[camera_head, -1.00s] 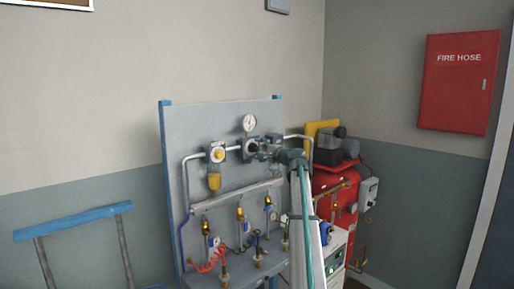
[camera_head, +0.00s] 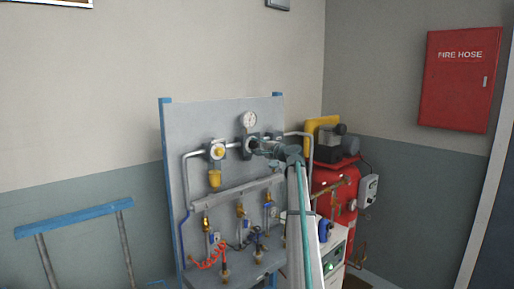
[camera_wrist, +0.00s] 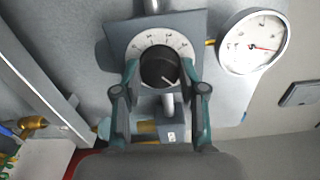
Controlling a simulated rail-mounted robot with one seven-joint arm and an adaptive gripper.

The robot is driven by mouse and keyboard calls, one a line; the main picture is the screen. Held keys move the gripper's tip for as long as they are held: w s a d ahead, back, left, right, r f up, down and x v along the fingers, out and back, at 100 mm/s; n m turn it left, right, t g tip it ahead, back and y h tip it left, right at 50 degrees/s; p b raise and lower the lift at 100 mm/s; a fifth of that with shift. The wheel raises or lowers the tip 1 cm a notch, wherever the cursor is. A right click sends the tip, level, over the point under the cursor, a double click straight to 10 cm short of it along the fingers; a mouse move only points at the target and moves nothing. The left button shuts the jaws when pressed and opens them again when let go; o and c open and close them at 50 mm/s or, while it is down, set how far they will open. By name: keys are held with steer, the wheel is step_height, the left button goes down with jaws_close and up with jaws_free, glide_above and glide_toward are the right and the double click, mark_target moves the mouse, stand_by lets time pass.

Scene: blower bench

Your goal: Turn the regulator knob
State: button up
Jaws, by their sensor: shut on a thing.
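The regulator knob (camera_wrist: 158,67) is a black round knob with a pale pointer line, in front of a white marked dial (camera_wrist: 147,43) on a grey block. In the wrist view the pointer line slants toward the lower right. My gripper (camera_wrist: 162,72) has a finger on each side of the knob and is shut on it. In the head view my gripper (camera_head: 252,147) reaches the regulator on the grey panel from the right, and covers most of the knob. A white pressure gauge (camera_wrist: 253,42) with a red needle sits beside the regulator; it also shows in the head view (camera_head: 249,120).
A filter unit with a yellow bowl (camera_head: 214,180) hangs left of the regulator. Below are a grey manifold bar (camera_head: 236,189), several brass-fitted valves and a red coiled hose (camera_head: 209,254). A red compressor tank (camera_head: 322,184) stands right, behind my arm.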

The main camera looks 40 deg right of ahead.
steer(key=shift+f+b, duration=0.15)
steer(key=shift+b, duration=0.35)
steer(key=n+b, duration=0.1)
steer(key=b, duration=0.1)
steer(key=n+b, duration=0.1)
steer(key=b, duration=0.2)
steer(key=shift+f+n, duration=0.25)
steer(key=shift+n, duration=0.15)
steer(key=n+b, duration=0.3)
steer(key=b, duration=0.3)
steer(key=shift+n+b, duration=0.3)
steer(key=shift+b, duration=0.05)
steer(key=n+b, duration=0.3)
steer(key=b, duration=0.2)
steer(key=shift+r, duration=0.1)
steer(key=n+b, duration=0.3)
steer(key=shift+r, duration=0.2)
steer(key=shift+n+b, duration=0.3)
steer(key=shift+b, duration=0.2)
steer(key=shift+r, duration=0.15)
